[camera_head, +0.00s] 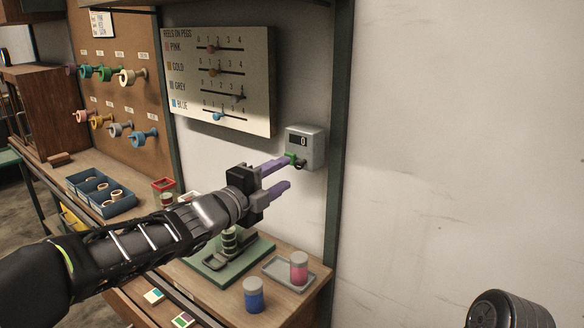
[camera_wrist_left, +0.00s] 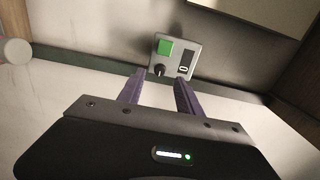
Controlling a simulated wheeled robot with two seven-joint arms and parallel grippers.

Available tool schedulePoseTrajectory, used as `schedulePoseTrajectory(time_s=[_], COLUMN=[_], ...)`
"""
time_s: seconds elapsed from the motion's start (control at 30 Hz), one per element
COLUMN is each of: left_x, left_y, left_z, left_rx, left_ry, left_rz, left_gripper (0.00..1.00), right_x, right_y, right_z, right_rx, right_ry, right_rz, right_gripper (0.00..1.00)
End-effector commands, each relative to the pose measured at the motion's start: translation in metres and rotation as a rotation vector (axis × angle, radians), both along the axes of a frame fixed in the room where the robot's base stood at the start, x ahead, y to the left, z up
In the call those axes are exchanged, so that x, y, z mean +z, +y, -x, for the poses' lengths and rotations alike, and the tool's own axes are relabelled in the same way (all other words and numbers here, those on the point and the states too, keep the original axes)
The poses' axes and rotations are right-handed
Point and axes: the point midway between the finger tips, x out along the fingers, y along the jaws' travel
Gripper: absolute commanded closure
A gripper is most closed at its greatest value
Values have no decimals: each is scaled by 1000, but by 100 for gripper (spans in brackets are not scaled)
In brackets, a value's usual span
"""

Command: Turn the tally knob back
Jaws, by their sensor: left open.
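The tally box (camera_head: 306,142) is a small grey box on the wall, with a dark display showing 0. Its small dark knob (camera_head: 300,164) sits low on the face, near a green button (camera_head: 291,156). In the left wrist view the box (camera_wrist_left: 190,48) shows the green button (camera_wrist_left: 164,47), the knob (camera_wrist_left: 160,71) and the display (camera_wrist_left: 185,61). My left gripper (camera_head: 286,172) is open, with purple fingers pointing at the box. In the left wrist view the knob lies just beyond the gap between the fingertips (camera_wrist_left: 160,77); contact cannot be told. My right gripper is not in view.
A board with sliders (camera_head: 220,100) hangs left of the box, beside a pegboard (camera_head: 120,60) holding coloured reels. The bench below holds a blue tray (camera_head: 125,207), a green-based stand (camera_head: 258,252), a blue jar (camera_head: 253,298) and a pink jar (camera_head: 298,270). A dark post (camera_head: 340,120) stands right of the box.

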Motion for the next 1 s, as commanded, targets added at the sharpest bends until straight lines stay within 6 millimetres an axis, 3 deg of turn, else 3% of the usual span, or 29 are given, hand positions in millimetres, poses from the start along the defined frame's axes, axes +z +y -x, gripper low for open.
schedulePoseTrajectory(time_s=[0.3,0.63,1.0], left_x=[1,0,0], left_y=[-25,-27,-27], left_z=[-34,-36,-36], left_rx=[0,0,0], left_ry=[1,0,0], left_rz=[-1,0,0], left_gripper=[58,59,89], right_x=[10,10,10], right_y=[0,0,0], right_z=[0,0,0], right_rx=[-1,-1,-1], right_ry=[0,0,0], right_rz=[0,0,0], right_gripper=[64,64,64])
